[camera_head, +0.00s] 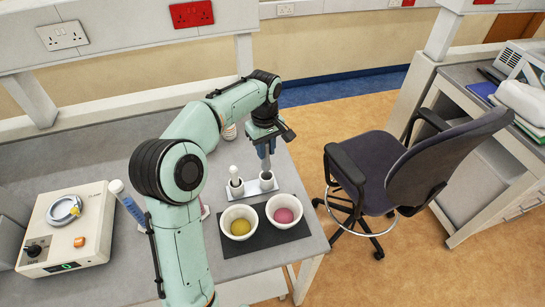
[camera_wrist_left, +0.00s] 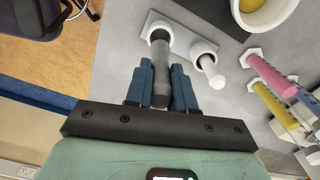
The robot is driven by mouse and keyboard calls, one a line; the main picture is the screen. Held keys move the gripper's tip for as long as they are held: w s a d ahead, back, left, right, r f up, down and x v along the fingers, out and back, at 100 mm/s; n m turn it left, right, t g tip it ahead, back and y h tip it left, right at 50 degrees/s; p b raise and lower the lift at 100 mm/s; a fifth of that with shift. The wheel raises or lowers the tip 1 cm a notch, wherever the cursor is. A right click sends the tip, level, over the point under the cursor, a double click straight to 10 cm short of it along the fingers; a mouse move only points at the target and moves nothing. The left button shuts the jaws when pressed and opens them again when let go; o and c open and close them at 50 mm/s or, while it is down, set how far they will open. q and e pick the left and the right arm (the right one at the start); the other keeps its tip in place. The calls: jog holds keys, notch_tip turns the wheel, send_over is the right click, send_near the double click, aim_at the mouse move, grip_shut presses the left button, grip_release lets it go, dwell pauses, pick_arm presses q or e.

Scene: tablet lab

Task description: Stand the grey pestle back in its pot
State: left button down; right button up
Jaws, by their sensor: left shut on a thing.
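My left gripper (camera_head: 264,150) is shut on the grey pestle (camera_wrist_left: 161,80), its two blue fingers on either side of the shaft. The pestle points down over its white pot (camera_head: 267,182), the right one on a white stand (camera_head: 252,190). In the left wrist view the pestle's lower end overlaps the mouth of this pot (camera_wrist_left: 152,27); whether it is inside or just above I cannot tell. A white pestle (camera_head: 234,173) stands tilted in the other pot (camera_head: 236,191). My right gripper is not in view.
A bowl with yellow contents (camera_head: 239,221) and one with pink contents (camera_head: 284,210) sit on a dark mat (camera_head: 262,240) near the stand. A beige machine (camera_head: 68,228) is at the left. An office chair (camera_head: 410,165) stands beyond the bench's right edge.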

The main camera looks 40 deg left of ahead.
aim_at(266, 160)
pick_arm(q)
jog(key=shift+s+f, duration=0.1)
jog(key=shift+f, duration=1)
jog(key=shift+f+b, duration=0.35)
jog(key=shift+f, duration=0.6)
jog(key=shift+f+b, duration=0.5)
jog(key=shift+f, duration=0.6)
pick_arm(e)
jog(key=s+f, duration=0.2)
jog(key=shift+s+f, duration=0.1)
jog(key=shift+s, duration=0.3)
pick_arm(q)
jog(key=shift+d+f, duration=0.1)
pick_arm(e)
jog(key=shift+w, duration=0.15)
pick_arm(q)
jog(key=shift+f, duration=0.55)
jog(key=c, duration=0.9)
grip_release()
